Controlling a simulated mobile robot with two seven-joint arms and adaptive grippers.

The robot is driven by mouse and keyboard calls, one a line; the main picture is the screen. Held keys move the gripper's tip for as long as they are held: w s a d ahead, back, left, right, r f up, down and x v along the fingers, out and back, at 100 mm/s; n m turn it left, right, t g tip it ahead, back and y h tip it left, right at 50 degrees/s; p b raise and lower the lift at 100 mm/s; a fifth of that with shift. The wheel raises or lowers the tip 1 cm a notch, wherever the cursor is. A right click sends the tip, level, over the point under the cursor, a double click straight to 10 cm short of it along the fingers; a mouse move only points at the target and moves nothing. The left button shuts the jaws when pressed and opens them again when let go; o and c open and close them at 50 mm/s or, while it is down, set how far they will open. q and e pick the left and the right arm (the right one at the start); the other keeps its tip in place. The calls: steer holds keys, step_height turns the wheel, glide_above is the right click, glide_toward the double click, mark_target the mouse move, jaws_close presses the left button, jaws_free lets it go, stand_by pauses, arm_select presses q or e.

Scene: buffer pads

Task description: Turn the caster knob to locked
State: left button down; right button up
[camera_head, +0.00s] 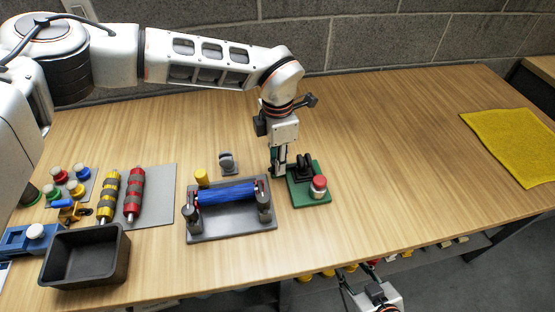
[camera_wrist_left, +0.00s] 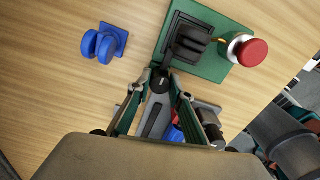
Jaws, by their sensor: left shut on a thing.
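A green base plate (camera_head: 312,196) stands right of the table's middle. It bears a black bracket-like mechanism (camera_head: 303,166) and a red-topped white knob (camera_head: 319,184). My left gripper (camera_head: 278,172) points down at the plate's left edge. In the left wrist view, my left gripper (camera_wrist_left: 161,78) is shut on a dark lever end (camera_wrist_left: 160,84) that reaches from the black mechanism (camera_wrist_left: 187,40). The red knob (camera_wrist_left: 250,52) is apart from the fingers. No lock marking can be read. My right gripper (camera_head: 360,275) is beyond the table's front edge, fingers apart, with nothing seen between them.
A grey fixture with a blue roller (camera_head: 228,193) stands left of the green plate. A small twin-wheel piece (camera_head: 227,162) is behind it. A dark bin (camera_head: 86,258), striped rollers (camera_head: 133,195) and knobs crowd the left. A yellow cloth (camera_head: 515,143) lies right; the table between is clear.

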arm_select(q)
steer(key=c, duration=1.8)
jaws_free()
step_height(320, 180, up, 12)
steer(key=shift+r, duration=0.1)
